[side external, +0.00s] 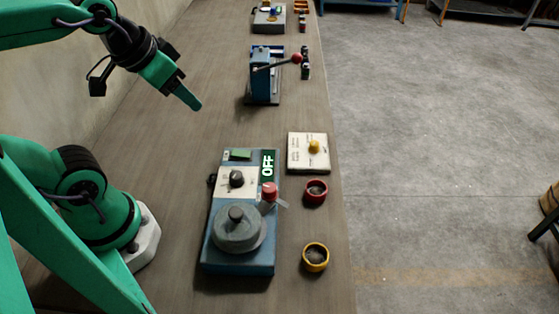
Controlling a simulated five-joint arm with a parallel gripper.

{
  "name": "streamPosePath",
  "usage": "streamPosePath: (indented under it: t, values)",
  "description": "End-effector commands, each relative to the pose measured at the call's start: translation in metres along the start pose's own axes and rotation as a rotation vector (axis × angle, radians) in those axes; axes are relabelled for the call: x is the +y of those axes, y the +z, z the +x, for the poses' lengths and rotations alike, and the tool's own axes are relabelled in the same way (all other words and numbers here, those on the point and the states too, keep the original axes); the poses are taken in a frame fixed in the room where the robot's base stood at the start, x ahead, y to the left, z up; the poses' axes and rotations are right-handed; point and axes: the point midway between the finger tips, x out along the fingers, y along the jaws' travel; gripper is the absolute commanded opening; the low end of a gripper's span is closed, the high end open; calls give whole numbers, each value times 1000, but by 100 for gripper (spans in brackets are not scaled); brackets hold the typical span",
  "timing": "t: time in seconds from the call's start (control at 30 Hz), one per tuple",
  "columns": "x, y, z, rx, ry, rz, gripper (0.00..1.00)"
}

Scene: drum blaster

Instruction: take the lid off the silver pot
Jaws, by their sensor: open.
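A round grey metal lid with a darker knob (237,214) on top sits at the front end of a blue machine (240,266). It covers what looks like the silver pot; the pot's inside is hidden. My gripper (188,97) is open and empty, up in the air above the table at the upper left. It is well apart from the lid, farther back along the table.
The machine has a dark dial (236,178), a red knob (269,191) and an OFF sign (267,165). A blue lever press (264,82) stands behind.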

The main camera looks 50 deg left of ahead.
Motion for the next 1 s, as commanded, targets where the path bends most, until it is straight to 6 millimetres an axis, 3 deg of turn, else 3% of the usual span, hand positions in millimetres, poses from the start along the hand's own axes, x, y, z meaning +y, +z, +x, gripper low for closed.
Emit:
streamPosePath:
  t: [0.23,0.5,0.8,1.0]
  values:
    - [0,0,0,0,0,0,48]
    - [0,0,0,0,0,0,100]
    - [1,0,0,-3,2,14,100]
    - [10,-1,5,-28,23,149,100]
